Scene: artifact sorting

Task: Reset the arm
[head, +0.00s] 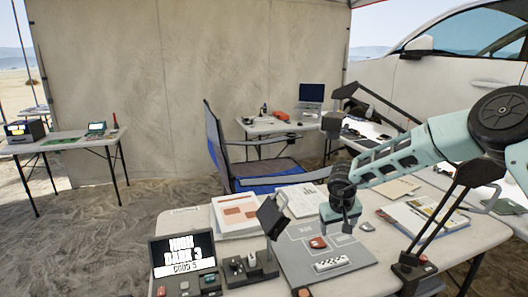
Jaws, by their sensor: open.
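My arm (415,150) reaches in from the right side of the head view, teal with dark joints. My gripper (348,220) hangs over the near table, pointing down above the grey mat. It is open, and nothing shows between its fingers. A small red artifact (318,243) lies on the grey mat (300,265), left of and below my gripper. A black-and-white scale bar (331,263) lies on the mat nearer to me.
The near table (180,222) holds a display screen (183,255), a dark stand (270,215), papers (237,212) and an open notebook (425,217). A black lamp arm (440,220) rises at the right. A blue chair (265,170) stands behind. Sandy floor is free at left.

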